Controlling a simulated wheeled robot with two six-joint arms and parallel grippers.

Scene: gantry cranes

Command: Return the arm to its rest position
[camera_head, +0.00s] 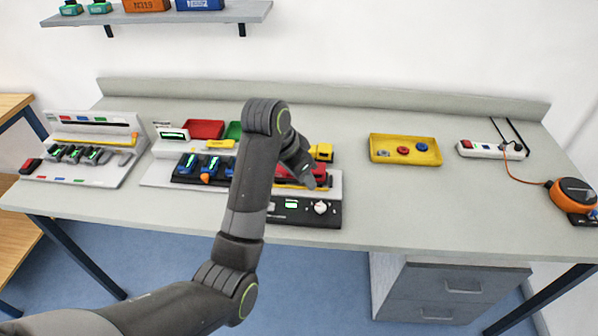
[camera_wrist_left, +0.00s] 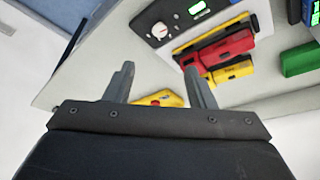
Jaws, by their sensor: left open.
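My left arm (camera_head: 255,170) comes in from the lower left, bends upward and reaches over the workbench. My left gripper (camera_head: 318,182) points down to the right, in front of a red and yellow model (camera_head: 300,172). In the left wrist view the two fingers (camera_wrist_left: 160,85) are apart, with nothing gripped between them. Part of a yellow object (camera_wrist_left: 158,100) shows between and beyond the fingers. The red and yellow model (camera_wrist_left: 222,50) lies to the right of the fingers, apart from them. My arm hides part of the middle station. My right gripper is in neither view.
The workbench (camera_head: 400,210) carries a tool panel (camera_head: 90,150) at left, a black control box (camera_head: 300,210), a yellow tray (camera_head: 380,157) with red and blue buttons, a power strip (camera_head: 480,150) and an orange device (camera_head: 572,193). A shelf (camera_head: 160,17) hangs above. The front right of the bench is clear.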

